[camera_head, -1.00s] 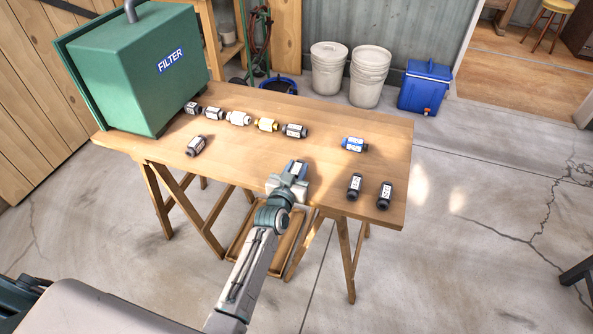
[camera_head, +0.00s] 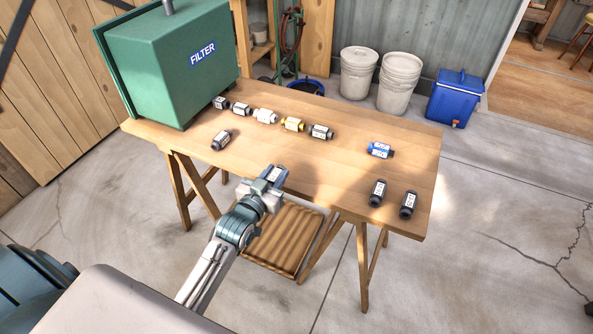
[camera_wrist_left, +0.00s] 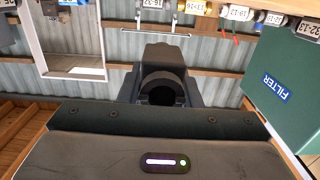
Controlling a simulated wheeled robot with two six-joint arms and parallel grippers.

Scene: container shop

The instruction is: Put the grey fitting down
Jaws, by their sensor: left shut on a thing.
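My left gripper (camera_head: 274,176) is at the table's front edge in the head view, shut on a small fitting (camera_head: 278,173) with a pale label. The fingers hide most of this fitting. In the left wrist view the held fitting (camera_wrist_left: 162,58) looks dark grey, with a round opening facing the camera. I cannot tell its height above the wooden table (camera_head: 340,180). My right gripper is not in view.
Several fittings stand in a row, including a yellow one (camera_head: 292,124). A dark fitting (camera_head: 221,140) lies nearer, a blue one (camera_head: 380,150) right. Two dark fittings (camera_head: 377,193) are near the right front. A green FILTER box (camera_head: 170,65) fills the left end. Mid-table is clear.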

